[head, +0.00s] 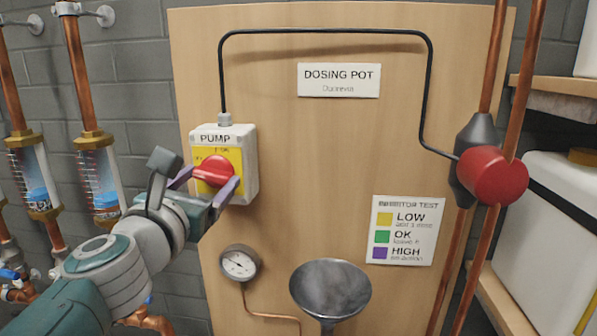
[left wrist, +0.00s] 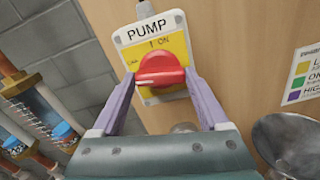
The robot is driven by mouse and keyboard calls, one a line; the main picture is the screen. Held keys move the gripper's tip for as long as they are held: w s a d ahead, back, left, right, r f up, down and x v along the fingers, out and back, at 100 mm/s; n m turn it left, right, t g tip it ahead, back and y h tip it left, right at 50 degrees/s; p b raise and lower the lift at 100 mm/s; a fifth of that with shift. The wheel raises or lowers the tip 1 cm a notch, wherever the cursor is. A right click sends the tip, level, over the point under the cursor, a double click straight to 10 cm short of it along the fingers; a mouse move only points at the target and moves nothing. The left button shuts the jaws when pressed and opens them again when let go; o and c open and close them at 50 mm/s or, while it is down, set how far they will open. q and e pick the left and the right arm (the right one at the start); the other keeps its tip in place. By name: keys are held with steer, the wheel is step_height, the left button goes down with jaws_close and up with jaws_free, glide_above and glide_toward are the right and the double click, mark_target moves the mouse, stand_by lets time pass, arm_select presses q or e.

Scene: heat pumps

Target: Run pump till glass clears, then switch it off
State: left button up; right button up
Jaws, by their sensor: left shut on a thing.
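The pump switch box (head: 243,143) is light grey with a yellow plate, mounted on the wooden board. Its red knob (head: 213,171) sits between the purple fingers of my left gripper (head: 207,180), which is shut on it. The left wrist view also shows the red knob (left wrist: 161,72) between the fingers, with "1 ON" printed above it. Two sight glasses stand at the left: one (head: 34,181) and a second (head: 98,181), both with blue inside their lower parts and clearer tops. My right gripper is out of view.
A red pump motor (head: 492,175) sits on the copper pipes at the right. A gauge (head: 239,263) and a metal funnel (head: 331,287) are below the switch. A white container (head: 553,235) stands on the right shelf.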

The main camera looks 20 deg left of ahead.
arm_select(q)
steer(key=shift+n, duration=1)
steer(key=o, duration=1.6)
steer(key=shift+c, duration=0.2)
steer(key=shift+s+d, duration=0.1)
steer(key=shift+s, duration=0.4)
steer(key=v, duration=0.7)
steer(key=shift+p, duration=0.45)
